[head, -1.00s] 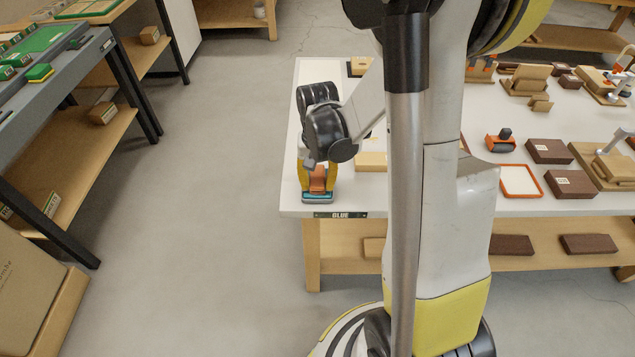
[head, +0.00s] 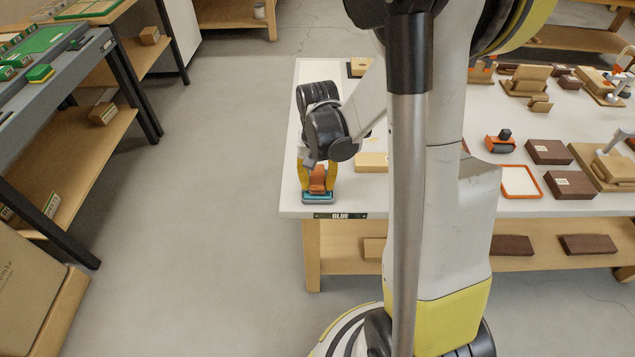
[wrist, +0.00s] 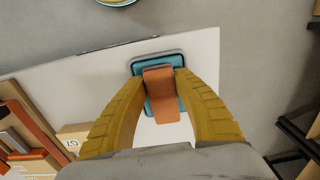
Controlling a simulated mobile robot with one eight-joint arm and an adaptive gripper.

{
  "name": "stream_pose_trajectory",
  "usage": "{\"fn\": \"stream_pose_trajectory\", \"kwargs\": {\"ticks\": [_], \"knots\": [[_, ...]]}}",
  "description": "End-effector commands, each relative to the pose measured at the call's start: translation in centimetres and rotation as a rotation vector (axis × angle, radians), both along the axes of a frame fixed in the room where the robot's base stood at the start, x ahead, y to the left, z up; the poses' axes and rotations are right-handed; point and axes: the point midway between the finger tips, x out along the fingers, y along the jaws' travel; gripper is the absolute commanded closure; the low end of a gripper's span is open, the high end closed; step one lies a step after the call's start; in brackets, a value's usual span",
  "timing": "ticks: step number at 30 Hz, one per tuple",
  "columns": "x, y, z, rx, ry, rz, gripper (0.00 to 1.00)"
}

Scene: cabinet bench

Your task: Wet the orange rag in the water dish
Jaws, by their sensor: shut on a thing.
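The orange rag (head: 317,180) is held between the yellow fingers of my gripper (head: 316,182) at the front left corner of the white table. The water dish (head: 318,199) is a small teal tray with a grey rim, standing on the table by its front edge. In the wrist view the rag (wrist: 162,95) hangs between the fingertips of my gripper (wrist: 162,80) and overlaps the dish (wrist: 148,66). The fingers are shut on the rag. Whether the rag touches the water is hard to tell.
A pale wooden block (head: 371,161) lies to the right. An orange-rimmed white tray (head: 520,181) and brown boxes (head: 549,151) stand farther right. Open floor lies left of the table.

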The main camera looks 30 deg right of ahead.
Motion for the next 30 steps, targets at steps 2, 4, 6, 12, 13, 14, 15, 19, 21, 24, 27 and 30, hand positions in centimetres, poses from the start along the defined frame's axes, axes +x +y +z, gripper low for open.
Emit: {"fn": "stream_pose_trajectory", "kwargs": {"ticks": [2, 4, 6, 12, 13, 14, 15, 19, 21, 24, 27, 30], "knots": [[0.0, 0.0, 1.0, 0.000, 0.000, 0.000, 0.97], [0.0, 0.0, 1.7, 0.000, 0.000, 0.000, 0.97], [0.0, 0.0, 2.3, 0.000, 0.000, 0.000, 0.97], [0.0, 0.0, 4.1, 0.000, 0.000, 0.000, 0.97], [0.0, 0.0, 4.3, 0.000, 0.000, 0.000, 0.97], [0.0, 0.0, 4.6, 0.000, 0.000, 0.000, 0.97], [0.0, 0.0, 5.0, 0.000, 0.000, 0.000, 0.97], [0.0, 0.0, 6.1, 0.000, 0.000, 0.000, 0.97], [0.0, 0.0, 6.4, 0.000, 0.000, 0.000, 0.97], [0.0, 0.0, 6.4, 0.000, 0.000, 0.000, 0.97], [0.0, 0.0, 6.4, 0.000, 0.000, 0.000, 0.97], [0.0, 0.0, 6.3, 0.000, 0.000, 0.000, 0.97]]}}
